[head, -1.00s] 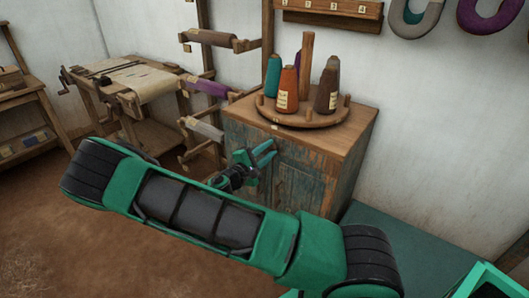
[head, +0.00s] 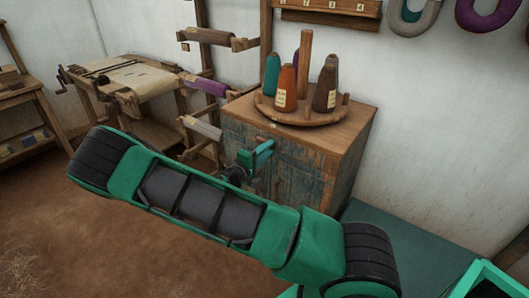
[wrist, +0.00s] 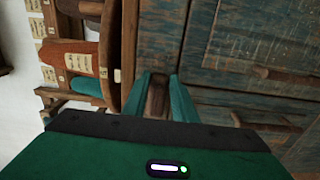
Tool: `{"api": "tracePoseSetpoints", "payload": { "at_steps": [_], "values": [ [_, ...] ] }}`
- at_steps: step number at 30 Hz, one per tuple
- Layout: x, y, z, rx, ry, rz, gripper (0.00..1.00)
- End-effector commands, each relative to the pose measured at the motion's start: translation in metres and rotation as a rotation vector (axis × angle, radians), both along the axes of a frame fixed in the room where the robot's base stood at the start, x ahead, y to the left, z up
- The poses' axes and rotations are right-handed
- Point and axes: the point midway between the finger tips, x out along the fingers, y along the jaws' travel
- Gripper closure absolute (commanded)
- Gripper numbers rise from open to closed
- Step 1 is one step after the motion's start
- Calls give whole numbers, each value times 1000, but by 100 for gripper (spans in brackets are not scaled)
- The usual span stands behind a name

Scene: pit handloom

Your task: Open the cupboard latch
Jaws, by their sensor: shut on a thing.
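The cupboard (head: 305,185) has worn blue-grey wooden doors and a brown wooden top. My gripper (head: 264,152) is at the upper part of its front, just below the top's edge. In the wrist view my gripper (wrist: 160,86) has its two green fingers on either side of a dark brown wooden latch (wrist: 157,100), shut on it. The latch lies close to the door face. The wrist view is turned sideways, with the cupboard's worn doors (wrist: 235,45) on the right. In the head view the fingers hide the latch.
A round wooden stand (head: 303,116) with several thread cones is on the cupboard top, close above my gripper. A rack with yarn rolls (head: 205,128) stands just left of the cupboard. A green surface (head: 400,240) lies to the right. Brown floor is open at the left.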

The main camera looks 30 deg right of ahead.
Motion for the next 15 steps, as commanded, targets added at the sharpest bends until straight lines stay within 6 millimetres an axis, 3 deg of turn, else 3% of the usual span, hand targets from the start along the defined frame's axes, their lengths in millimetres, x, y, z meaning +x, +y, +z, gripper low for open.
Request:
{"api": "tracePoseSetpoints", "payload": {
  "at_steps": [7, 8, 10, 15],
  "values": [
    [-4, -2, -3, 5, 7, -10, 97],
    [-4, -2, -3, 5, 7, -9, 73],
    [-3, -1, -3, 5, 7, -8, 56],
    [-2, 0, -2, 4, 5, -4, 56]
  ]
}}
